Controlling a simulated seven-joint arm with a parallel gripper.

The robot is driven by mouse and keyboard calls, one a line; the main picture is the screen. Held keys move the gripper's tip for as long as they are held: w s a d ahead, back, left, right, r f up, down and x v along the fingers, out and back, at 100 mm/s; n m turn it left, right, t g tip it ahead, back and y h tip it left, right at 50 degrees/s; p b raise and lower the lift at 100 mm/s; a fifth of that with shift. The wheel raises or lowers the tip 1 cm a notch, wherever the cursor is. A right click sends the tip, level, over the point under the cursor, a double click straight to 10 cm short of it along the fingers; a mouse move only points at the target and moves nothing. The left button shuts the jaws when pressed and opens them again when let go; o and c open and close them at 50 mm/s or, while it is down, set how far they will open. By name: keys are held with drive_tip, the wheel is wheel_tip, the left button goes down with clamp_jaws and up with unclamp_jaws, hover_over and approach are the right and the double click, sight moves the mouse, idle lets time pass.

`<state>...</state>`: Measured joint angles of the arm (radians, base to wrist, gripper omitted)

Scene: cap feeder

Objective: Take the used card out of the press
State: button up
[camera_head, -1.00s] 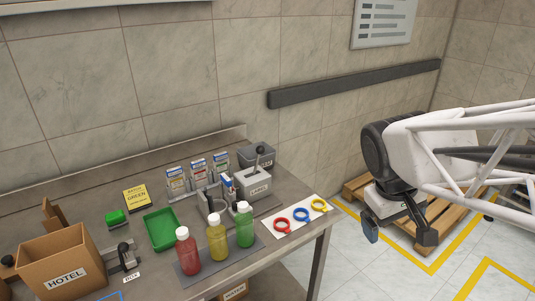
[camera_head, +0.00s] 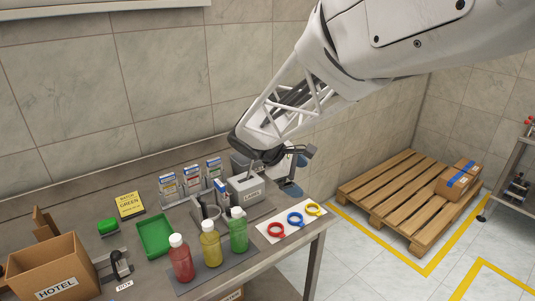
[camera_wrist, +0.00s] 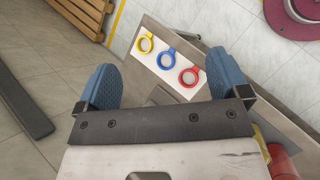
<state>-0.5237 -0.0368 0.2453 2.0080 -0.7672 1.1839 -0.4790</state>
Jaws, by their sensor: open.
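The grey press marked LABEL (camera_head: 246,188) stands near the back right of the bench. A small blue-and-white card (camera_head: 221,187) shows at its left side; whether it is the used card, I cannot tell. My gripper (camera_head: 300,169) is open and empty, above and right of the press, near the bench's back right edge. In the wrist view its two blue fingertips (camera_wrist: 164,78) are wide apart with nothing between them. The press and card cannot be made out in the wrist view. My arm hides part of the area behind the press.
Three card holders (camera_head: 191,180) stand along the back. Red (camera_head: 182,262), yellow (camera_head: 210,243) and green (camera_head: 238,231) bottles stand at the front. A white sheet with coloured rings (camera_head: 295,232) lies at the right, also in the wrist view (camera_wrist: 148,62). A green tray (camera_head: 156,244) and HOTEL box (camera_head: 88,282) are left.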

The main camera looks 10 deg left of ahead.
drive_tip(key=w+a+f+n+t+h, duration=0.1)
drive_tip(key=w+a+f+n, duration=0.15)
drive_tip(key=a, duration=0.35)
drive_tip(key=w+a+f+n+t, duration=0.1)
drive_tip(key=w+a+f+n, duration=0.15)
drive_tip(key=a, duration=0.45)
drive_tip(key=n+t+h, duration=0.1)
drive_tip(key=n+t, duration=0.4)
drive_tip(key=n, duration=0.1)
approach(217, 185)
drive_tip(key=x, duration=0.5)
drive_tip(key=shift+w+a, duration=0.1)
drive_tip(key=shift+w, duration=0.05)
drive_tip(key=shift+x, duration=1.3)
drive_tip(key=shift+x, duration=2.6)
drive_tip(key=shift+r, duration=0.15)
